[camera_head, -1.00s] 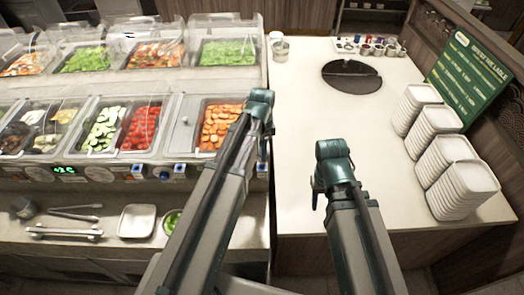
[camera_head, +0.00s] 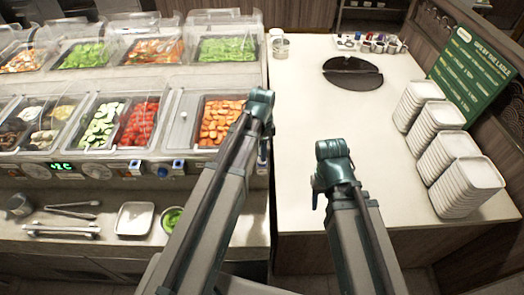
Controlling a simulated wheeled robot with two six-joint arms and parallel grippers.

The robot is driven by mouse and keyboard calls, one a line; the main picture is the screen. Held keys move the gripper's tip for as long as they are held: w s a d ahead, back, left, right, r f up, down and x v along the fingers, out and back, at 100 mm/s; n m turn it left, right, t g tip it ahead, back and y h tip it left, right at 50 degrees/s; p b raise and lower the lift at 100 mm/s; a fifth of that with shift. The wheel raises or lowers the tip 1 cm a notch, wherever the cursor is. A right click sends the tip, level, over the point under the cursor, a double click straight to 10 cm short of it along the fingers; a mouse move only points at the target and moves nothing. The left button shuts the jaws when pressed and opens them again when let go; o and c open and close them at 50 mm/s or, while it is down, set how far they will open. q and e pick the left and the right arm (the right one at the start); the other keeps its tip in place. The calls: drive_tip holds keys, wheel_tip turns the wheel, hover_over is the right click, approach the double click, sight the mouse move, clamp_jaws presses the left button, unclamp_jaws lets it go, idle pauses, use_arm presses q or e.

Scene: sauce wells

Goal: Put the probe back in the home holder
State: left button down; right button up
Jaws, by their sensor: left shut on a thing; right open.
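My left arm reaches up from the bottom to the right end of the salad bar. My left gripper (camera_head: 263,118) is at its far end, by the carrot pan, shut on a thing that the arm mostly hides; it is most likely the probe. My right gripper (camera_head: 320,190) is open over the front left of the white counter, with nothing seen in it; its fingertips are hard to make out. Small blue-and-white fittings (camera_head: 178,166) sit on the bar's front panel. I cannot tell which of them is the home holder.
Pans of carrots (camera_head: 219,122), tomatoes (camera_head: 139,123) and cucumbers (camera_head: 103,123) fill the bar. Tongs (camera_head: 62,230), a white dish (camera_head: 135,219) and a green bowl (camera_head: 172,218) lie on the lower shelf. Plate stacks (camera_head: 465,187) stand at right; mid-counter (camera_head: 310,110) is clear.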

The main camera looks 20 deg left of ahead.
idle(0.4)
use_arm(q)
drive_tip(key=c, duration=0.5)
unclamp_jaws()
wheel_tip(320, 180, up, 14)
drive_tip(key=p, duration=1.4)
drive_tip(key=shift+f, duration=0.15)
